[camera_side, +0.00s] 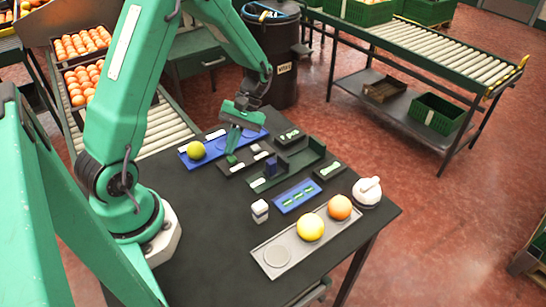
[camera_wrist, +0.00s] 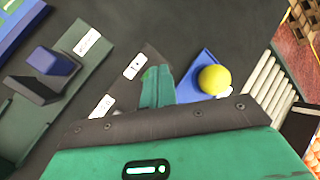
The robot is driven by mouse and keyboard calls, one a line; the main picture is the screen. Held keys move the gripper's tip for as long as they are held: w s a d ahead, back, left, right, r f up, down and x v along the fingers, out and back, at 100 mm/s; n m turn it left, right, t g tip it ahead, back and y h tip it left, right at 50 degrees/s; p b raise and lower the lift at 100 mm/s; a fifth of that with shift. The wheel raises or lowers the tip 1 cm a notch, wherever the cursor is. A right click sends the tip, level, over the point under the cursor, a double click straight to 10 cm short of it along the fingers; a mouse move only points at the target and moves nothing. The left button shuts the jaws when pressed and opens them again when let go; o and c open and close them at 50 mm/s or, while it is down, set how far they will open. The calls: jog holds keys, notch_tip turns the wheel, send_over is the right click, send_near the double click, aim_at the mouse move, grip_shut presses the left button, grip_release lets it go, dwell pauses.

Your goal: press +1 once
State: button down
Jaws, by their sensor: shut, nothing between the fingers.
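My gripper (camera_side: 231,158) is shut and empty, pointing down over a small dark panel (camera_side: 253,155) with white labels near the back of the black table. In the wrist view the shut fingers (camera_wrist: 157,74) lie across the same panel (camera_wrist: 125,87), between its labels and the blue tray. The white labels (camera_wrist: 135,67) are too small to read, so I cannot tell which one is +1. The button under the fingertips is hidden, and I cannot tell whether they touch it.
A blue tray (camera_side: 251,136) holds a yellow-green ball (camera_side: 196,150). A dark green holder (camera_side: 297,162) with a blue block stands right of the panel. In front are a blue panel (camera_side: 297,196), a grey tray (camera_side: 282,253) with two fruits and a white round device (camera_side: 368,191).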

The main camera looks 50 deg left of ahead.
jog(key=shift+r, duration=0.1)
jog(key=shift+r, duration=2.45)
jog(key=shift+r, duration=0.1)
jog(key=r, duration=0.1)
notch_tip(320, 180, up, 7)
jog(key=m+t+y, duration=0.2)
jog(key=m+t, duration=0.2)
jog(key=t, duration=0.1)
send_over(234, 158)
jog(key=s+d, duration=0.1)
jog(key=d, duration=0.2)
jog(key=s+d+r+m+t, duration=0.4)
jog(key=s+r+m+t, duration=0.1)
jog(key=r+m+t, duration=0.2)
jog(key=shift+s+d+r+t, duration=0.25)
jog(key=shift+s+d+t, duration=0.1)
jog(key=shift+d+t, duration=0.05)
